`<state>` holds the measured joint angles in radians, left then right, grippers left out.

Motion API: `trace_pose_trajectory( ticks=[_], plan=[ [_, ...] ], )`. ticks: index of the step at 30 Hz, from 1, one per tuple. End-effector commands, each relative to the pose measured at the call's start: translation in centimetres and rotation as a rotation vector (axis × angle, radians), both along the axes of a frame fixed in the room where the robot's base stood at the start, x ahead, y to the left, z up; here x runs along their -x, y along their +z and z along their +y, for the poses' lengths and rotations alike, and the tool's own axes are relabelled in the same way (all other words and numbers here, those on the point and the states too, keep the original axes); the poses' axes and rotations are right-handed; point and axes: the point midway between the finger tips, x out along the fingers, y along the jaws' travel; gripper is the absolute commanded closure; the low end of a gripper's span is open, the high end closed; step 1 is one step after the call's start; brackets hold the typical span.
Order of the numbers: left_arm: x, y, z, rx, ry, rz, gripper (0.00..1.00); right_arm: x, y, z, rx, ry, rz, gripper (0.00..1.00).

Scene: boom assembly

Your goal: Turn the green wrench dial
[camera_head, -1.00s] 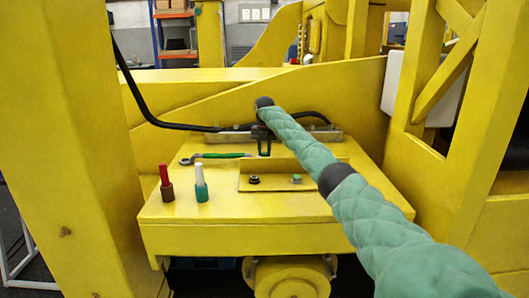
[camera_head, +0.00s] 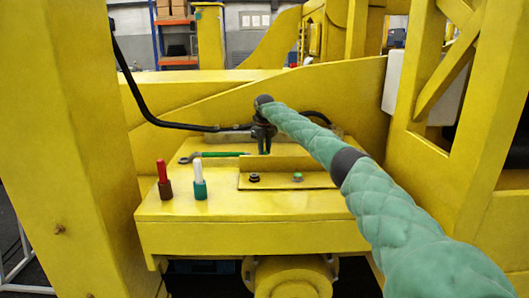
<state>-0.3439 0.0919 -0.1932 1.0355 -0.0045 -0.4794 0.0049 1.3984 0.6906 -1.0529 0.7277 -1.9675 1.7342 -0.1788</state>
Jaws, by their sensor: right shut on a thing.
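A wrench with a green handle (camera_head: 225,154) lies on the yellow platform (camera_head: 200,215), its dark open head to the left. My right gripper (camera_head: 264,148) points down at the right end of the handle, in front of the back ledge. It is shut on the green wrench at that end; the exact contact is small and partly hidden by the dark fingers. My left gripper is not in view.
A red-topped screwdriver (camera_head: 164,186) and a white-and-green one (camera_head: 199,186) stand upright at the platform's left. A raised yellow bracket (camera_head: 288,181) with a black and a green bolt head sits in front of the gripper. Yellow beams flank both sides.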

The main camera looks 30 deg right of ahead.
Motion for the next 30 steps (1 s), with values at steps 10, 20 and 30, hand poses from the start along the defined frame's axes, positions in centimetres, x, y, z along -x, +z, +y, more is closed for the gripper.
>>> trace_pose_trajectory(
  ticks=[10,20,30],
  plan=[
    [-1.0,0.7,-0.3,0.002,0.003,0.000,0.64,0.0,0.0,0.0,0.000,0.327,-0.001,0.97],
    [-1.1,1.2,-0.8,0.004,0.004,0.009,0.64,0.0,0.0,0.0,0.001,0.639,0.000,0.97],
    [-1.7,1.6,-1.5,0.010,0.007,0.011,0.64,0.0,0.1,0.0,0.000,0.925,-0.001,0.97]
  ],
)
